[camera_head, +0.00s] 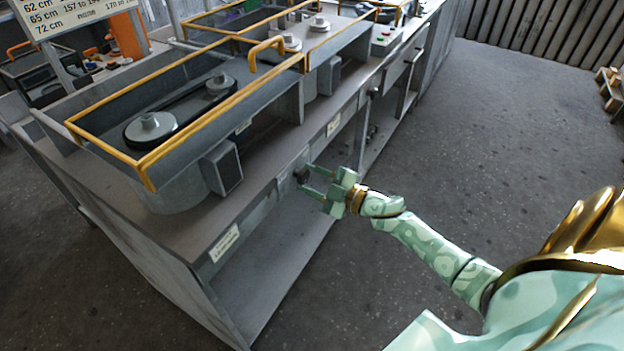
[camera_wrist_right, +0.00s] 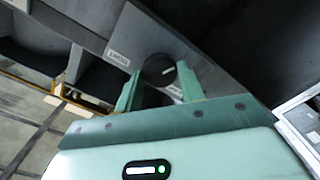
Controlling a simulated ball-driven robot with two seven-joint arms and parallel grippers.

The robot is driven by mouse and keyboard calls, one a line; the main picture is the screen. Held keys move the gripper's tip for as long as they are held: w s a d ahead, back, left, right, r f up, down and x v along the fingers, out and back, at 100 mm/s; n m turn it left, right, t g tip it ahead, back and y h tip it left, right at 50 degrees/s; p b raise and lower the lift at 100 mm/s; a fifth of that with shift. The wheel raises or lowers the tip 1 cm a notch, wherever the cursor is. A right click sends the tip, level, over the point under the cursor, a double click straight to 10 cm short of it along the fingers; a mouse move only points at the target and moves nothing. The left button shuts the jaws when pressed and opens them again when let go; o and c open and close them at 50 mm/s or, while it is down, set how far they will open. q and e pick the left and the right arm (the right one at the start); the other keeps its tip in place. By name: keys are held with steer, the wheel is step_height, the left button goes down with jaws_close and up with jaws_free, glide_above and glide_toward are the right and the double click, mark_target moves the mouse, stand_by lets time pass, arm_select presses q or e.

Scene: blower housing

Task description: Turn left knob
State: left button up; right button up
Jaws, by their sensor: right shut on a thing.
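The left knob (camera_wrist_right: 158,70) is a round black knob with a pale mark, on the grey front panel of the bench. In the head view it shows as a small dark knob (camera_head: 302,174) on the bench front. My right gripper (camera_head: 306,181) reaches it from the right, its two green fingers on either side of it. In the wrist view the right gripper (camera_wrist_right: 158,88) has its fingers around the knob and is shut on it. The knob is partly covered by the fingers. My left gripper is in neither view.
The grey bench (camera_head: 120,208) carries yellow-railed frames with belt pulleys (camera_head: 150,130). A white label (camera_head: 224,243) is on its front edge, and an open shelf (camera_head: 275,285) lies below.

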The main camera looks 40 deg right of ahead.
steer(key=n, duration=0.3)
steer(key=n+b, duration=0.1)
steer(key=n, duration=0.2)
steer(key=shift+f+n, duration=0.2)
steer(key=shift+n, duration=0.1)
steer(key=n+b, duration=0.1)
steer(key=n, duration=0.2)
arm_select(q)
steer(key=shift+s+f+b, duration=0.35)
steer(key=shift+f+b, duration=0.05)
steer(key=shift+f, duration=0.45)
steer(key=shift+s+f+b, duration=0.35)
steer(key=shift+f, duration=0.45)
arm_select(e)
steer(key=shift+n, duration=2.1)
steer(key=o, duration=1)
steer(key=shift+c, duration=0.2)
steer(key=shift+s, duration=0.1)
arm_select(q)
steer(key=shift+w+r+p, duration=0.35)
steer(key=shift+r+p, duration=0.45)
steer(key=shift+p, duration=0.1)
arm_select(e)
steer(key=v, duration=1.6)
steer(key=shift+s, duration=0.1)
